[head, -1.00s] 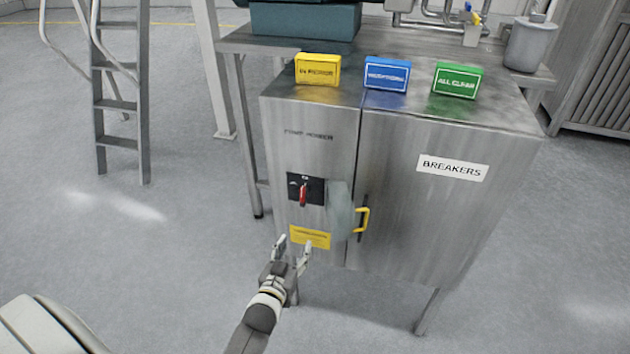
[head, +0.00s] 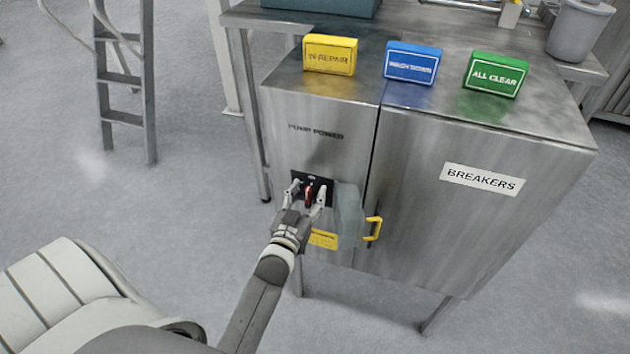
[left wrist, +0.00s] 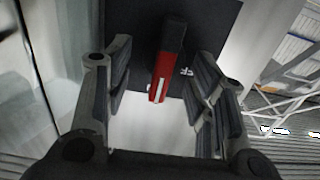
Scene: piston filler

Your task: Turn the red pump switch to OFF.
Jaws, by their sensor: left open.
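The red pump switch (head: 308,196) sits on a black plate (head: 328,187) on the steel cabinet's left door, below the words PUMP POWER. My left gripper (head: 307,190) is open, with one finger on each side of the switch. In the left wrist view the red handle (left wrist: 167,62) with a white stripe stands between the open fingers, with gaps visible on both sides. Small white lettering shows beside it on the black plate; I cannot read it surely. My right gripper is in neither view.
A grey-green rounded piece (head: 348,212) stands just right of the switch plate. A yellow handle (head: 373,229) is on the BREAKERS door (head: 450,215). Yellow, blue and green sign blocks stand on the cabinet top. A ladder (head: 124,80) stands at the left.

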